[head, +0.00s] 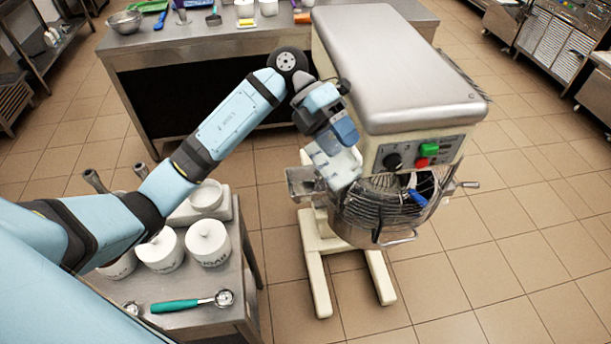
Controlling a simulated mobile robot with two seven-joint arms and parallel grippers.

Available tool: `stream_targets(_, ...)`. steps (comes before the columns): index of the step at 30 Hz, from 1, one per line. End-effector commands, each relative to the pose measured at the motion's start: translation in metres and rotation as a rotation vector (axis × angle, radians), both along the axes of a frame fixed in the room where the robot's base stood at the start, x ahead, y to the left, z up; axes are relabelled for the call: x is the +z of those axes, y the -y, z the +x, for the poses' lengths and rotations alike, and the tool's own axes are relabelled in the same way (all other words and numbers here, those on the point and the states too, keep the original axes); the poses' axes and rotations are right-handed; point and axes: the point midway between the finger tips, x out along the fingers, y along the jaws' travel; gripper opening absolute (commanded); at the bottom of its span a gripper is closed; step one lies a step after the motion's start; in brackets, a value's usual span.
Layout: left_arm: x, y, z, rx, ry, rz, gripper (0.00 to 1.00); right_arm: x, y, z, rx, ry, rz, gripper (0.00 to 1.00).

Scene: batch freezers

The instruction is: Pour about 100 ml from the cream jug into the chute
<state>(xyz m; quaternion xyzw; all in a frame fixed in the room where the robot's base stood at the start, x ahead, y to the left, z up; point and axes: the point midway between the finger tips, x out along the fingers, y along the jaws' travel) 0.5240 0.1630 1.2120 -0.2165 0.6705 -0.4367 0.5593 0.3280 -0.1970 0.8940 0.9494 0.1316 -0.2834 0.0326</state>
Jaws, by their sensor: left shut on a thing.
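The metal chute (300,184) sticks out to the left of the mixer's wire bowl guard. The vessel is right beside and partly over the chute in the picture; whether they touch is unclear. My right gripper is out of view.
The mixer (400,70) has a control panel with green and red buttons and a wire guard (385,205). A steel counter (200,40) stands behind. Floor at right is clear.

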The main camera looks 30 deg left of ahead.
Motion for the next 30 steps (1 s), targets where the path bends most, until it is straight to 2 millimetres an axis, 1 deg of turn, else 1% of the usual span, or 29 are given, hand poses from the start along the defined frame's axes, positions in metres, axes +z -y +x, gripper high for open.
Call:
stream_targets(1,0.014,0.0,0.0,0.0,0.007,0.013,0.14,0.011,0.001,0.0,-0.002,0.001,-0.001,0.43)
stream_targets(3,0.019,0.002,-0.001,0.0,0.02,0.049,0.14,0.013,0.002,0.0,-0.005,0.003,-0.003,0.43)
stream_targets(6,0.018,0.007,-0.003,-0.001,0.055,0.145,0.14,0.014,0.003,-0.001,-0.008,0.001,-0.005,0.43)
stream_targets(12,0.017,0.015,-0.006,-0.001,0.093,0.251,0.14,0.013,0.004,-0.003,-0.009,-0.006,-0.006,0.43)
stream_targets(30,0.017,0.018,-0.007,0.0,0.106,0.291,0.14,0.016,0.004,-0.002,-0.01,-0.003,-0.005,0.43)
